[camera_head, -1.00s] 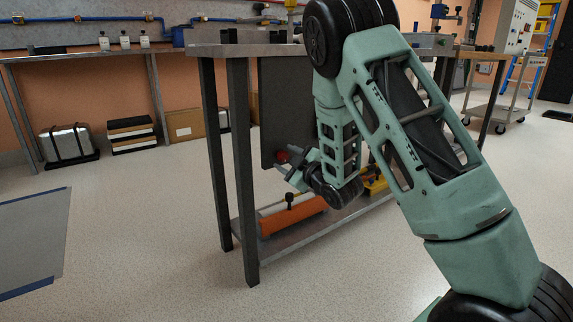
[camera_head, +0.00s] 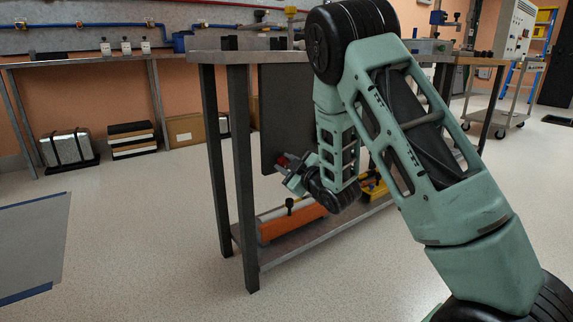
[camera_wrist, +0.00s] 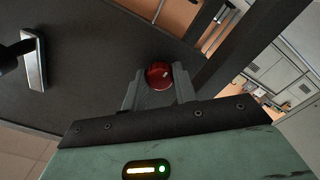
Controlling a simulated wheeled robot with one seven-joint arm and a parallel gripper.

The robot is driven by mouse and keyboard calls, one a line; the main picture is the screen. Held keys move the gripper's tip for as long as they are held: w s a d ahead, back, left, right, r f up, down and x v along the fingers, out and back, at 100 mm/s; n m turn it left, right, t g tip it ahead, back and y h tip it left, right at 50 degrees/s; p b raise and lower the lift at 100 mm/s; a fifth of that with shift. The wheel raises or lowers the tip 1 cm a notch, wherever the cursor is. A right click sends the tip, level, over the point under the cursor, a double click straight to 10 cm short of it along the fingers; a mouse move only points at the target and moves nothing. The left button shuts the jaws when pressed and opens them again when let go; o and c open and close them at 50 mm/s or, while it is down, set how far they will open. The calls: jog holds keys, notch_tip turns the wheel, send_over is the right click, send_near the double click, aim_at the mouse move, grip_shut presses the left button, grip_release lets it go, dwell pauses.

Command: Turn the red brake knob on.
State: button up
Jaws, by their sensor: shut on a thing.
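The red brake knob (camera_wrist: 159,75) sits between the two fingertips of my gripper (camera_wrist: 159,88) in the wrist view. It is a round, glossy red knob on the dark panel (camera_wrist: 95,55). My gripper is shut on it, with a finger on each side. In the head view, the knob (camera_head: 282,161) is a small red spot at the end of my gripper (camera_head: 288,170), low on the dark panel under the bench top. My arm hides part of the panel. The knob's markings and exact turn angle cannot be read.
The workbench (camera_head: 237,150) has dark legs near my arm. Its lower shelf (camera_head: 280,253) holds an orange case (camera_head: 292,219) and a yellow item (camera_head: 374,187) below my wrist. In the wrist view, a metal handle (camera_wrist: 33,60) is at the left.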

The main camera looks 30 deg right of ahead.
jog(key=m+p, duration=0.1)
jog(key=m, duration=0.3)
jog(key=shift+d, duration=0.1)
jog(key=m+p, duration=0.2)
jog(key=m, duration=0.2)
jog(key=shift+m+p, duration=0.3)
jog(key=m+p, duration=0.2)
jog(key=m, duration=0.2)
jog(key=shift+s+m, duration=0.1)
jog(key=shift+m, duration=0.2)
jog(key=shift+f+m+p, duration=0.1)
jog(key=shift+m+p, duration=1.4)
jog(key=shift+m, duration=0.5)
jog(key=o, duration=1)
jog(key=shift+s+d+p, duration=0.15)
jog(key=shift+s+p, duration=2.85)
jog(key=shift+s, duration=5.65)
